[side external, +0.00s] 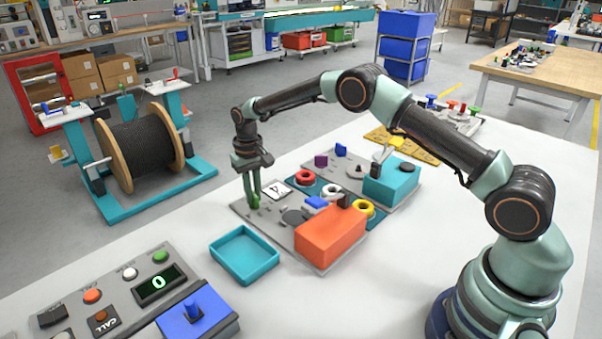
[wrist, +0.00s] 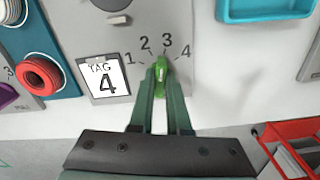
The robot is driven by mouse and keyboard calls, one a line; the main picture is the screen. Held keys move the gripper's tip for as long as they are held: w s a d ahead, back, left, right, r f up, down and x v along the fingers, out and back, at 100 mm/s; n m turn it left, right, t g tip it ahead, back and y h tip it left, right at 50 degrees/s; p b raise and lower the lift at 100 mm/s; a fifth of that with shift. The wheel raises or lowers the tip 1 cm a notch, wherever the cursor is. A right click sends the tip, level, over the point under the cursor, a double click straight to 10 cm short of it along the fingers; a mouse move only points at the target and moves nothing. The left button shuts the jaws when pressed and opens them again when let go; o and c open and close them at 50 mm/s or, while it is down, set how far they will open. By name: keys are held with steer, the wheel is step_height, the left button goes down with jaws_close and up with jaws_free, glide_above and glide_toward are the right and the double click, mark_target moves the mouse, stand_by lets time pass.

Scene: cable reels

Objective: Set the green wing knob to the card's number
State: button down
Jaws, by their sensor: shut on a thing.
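The green wing knob (wrist: 161,72) sits on a grey panel (wrist: 150,20), with the numbers 1 to 4 arced around its far side. Its wing looks nearly upright in the wrist view, roughly toward the 3; the jaws hide part of it. The white card (wrist: 104,76) to its left reads "TAG 4"; it also shows in the side view (side external: 277,189). My gripper (wrist: 160,75) points down and is shut on the knob. In the side view, my gripper (side external: 252,200) stands over the panel's left end, with the green knob (side external: 254,205) between its fingertips.
A teal tray (side external: 244,256) lies in front of the panel. An orange block (side external: 330,236), a teal block (side external: 391,184) and several coloured rings stand to the right. A control box (side external: 95,318) with a display reading 0 is at the lower left. A cable reel (side external: 140,150) stands beyond the table.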

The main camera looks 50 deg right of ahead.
steer(key=m, duration=0.9)
steer(key=shift+m, duration=0.3)
steer(key=c, duration=0.9)
jaws_free()
steer(key=shift+r, duration=0.1)
step_height(320, 180, up, 7)
steer(key=shift+f, duration=0.1)
